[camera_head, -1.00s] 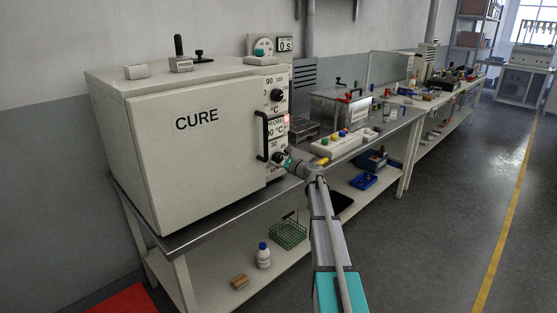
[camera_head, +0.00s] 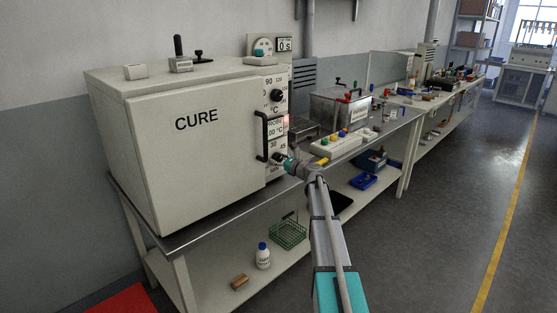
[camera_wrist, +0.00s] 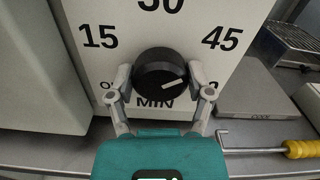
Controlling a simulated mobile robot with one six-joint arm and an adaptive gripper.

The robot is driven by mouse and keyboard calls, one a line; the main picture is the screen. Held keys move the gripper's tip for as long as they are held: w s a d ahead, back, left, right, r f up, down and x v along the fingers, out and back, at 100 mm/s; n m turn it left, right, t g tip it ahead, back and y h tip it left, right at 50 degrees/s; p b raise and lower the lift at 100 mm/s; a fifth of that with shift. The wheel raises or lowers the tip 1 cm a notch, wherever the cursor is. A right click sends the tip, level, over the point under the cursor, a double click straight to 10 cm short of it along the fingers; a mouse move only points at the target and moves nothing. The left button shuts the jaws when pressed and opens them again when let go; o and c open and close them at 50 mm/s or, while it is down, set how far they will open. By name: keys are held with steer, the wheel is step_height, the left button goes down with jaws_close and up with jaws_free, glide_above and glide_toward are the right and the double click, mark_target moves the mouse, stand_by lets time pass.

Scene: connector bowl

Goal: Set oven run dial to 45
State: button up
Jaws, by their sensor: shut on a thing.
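The black oven run dial (camera_wrist: 158,68) sits on the oven's white panel, with 15, 30 and 45 around it and MIN below. Its white pointer mark points right and slightly up, below the direction of the 45 label (camera_wrist: 222,38). My gripper (camera_wrist: 160,82) is shut on the dial, one finger on each side. The lower right of the scale is hidden by a finger. In the head view my gripper (camera_head: 281,160) is at the lowest knob of the CURE oven (camera_head: 190,140), right of its door handle (camera_head: 262,137).
A yellow-handled tool (camera_wrist: 300,149) lies on the bench at right in the wrist view. A panel with coloured buttons (camera_head: 336,144) and a metal bath (camera_head: 342,107) stand right of the oven. The black door handle is close to my gripper on the left.

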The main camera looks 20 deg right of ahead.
steer(key=o, duration=1.1)
steer(key=shift+o, duration=0.2)
steer(key=v, duration=1.2)
